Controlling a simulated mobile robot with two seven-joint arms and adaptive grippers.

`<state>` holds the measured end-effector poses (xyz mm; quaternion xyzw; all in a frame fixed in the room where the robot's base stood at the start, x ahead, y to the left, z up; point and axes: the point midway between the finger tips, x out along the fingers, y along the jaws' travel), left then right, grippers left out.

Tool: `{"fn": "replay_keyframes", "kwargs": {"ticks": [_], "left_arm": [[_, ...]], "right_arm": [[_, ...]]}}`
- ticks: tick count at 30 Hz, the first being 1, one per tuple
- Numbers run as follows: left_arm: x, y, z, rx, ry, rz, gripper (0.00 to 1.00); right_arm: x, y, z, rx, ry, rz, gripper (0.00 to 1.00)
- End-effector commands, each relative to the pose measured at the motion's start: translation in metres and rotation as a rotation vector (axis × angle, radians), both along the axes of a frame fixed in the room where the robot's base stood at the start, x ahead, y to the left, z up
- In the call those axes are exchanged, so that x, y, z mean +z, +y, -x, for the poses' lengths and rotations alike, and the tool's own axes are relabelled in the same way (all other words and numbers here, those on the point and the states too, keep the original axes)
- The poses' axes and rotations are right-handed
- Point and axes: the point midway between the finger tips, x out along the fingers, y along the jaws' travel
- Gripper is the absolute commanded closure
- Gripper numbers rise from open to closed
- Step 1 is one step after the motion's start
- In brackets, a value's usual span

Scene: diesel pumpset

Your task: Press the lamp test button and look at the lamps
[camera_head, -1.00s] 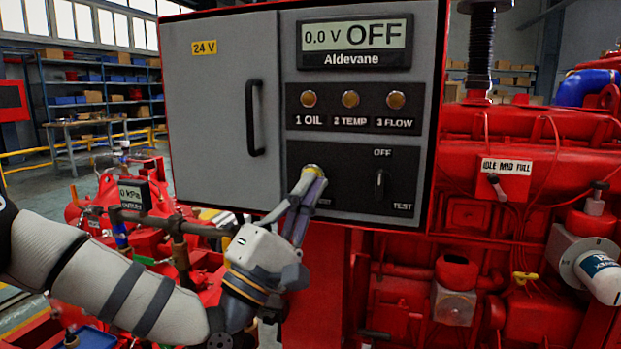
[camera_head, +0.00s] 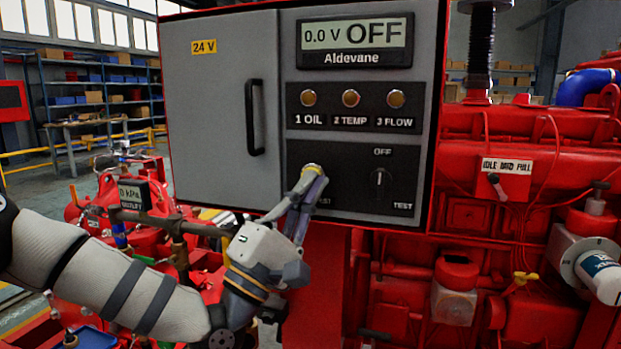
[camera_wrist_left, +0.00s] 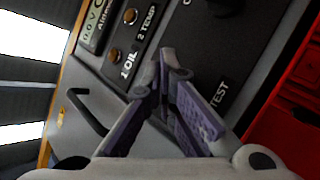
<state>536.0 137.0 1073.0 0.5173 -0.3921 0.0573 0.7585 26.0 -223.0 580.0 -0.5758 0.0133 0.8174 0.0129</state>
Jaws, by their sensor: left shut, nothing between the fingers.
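The grey control panel (camera_head: 222,95) carries three round lamps: 1 OIL (camera_head: 308,97), 2 TEMP (camera_head: 351,98) and 3 FLOW (camera_head: 396,98). All three look dull amber, with no bright glow. My left gripper (camera_head: 312,172) is shut and empty, its fingertips at the left of the black lower plate (camera_head: 350,165). The test button is not clearly visible; the fingertips cover that spot, with a label ending in "ST" partly showing below. I cannot tell whether they touch or press it. The left wrist view shows the closed fingertips (camera_wrist_left: 170,62) before the panel. My right gripper is out of view.
A rotary switch (camera_head: 380,183) marked OFF and TEST sits right of the fingertips. The display (camera_head: 354,36) reads 0.0 V OFF. A black door handle (camera_head: 254,117) projects at left. Red engine parts (camera_head: 480,240) stand at right, and pipework lies beneath my left arm.

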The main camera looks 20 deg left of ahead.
Motion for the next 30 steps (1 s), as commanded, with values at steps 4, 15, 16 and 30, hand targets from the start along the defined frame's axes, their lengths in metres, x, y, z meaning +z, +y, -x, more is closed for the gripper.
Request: {"fn": "replay_keyframes", "kwargs": {"ticks": [4, 15, 16, 30], "left_arm": [[-0.0012, -0.0003, -0.0038, 0.0, 0.002, 0.001, 1.0], [-0.0006, -0.0003, -0.0047, -0.001, 0.001, 0.0, 1.0], [-0.0007, -0.0003, -0.0051, -0.001, 0.001, 0.0, 1.0], [-0.0008, -0.0006, -0.0108, -0.001, 0.001, 0.0, 1.0]], "right_arm": [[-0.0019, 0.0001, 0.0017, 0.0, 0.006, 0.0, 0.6], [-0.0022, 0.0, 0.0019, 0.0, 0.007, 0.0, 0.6], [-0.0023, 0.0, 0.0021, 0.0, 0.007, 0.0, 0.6], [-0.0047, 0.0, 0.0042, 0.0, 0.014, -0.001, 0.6]]}}
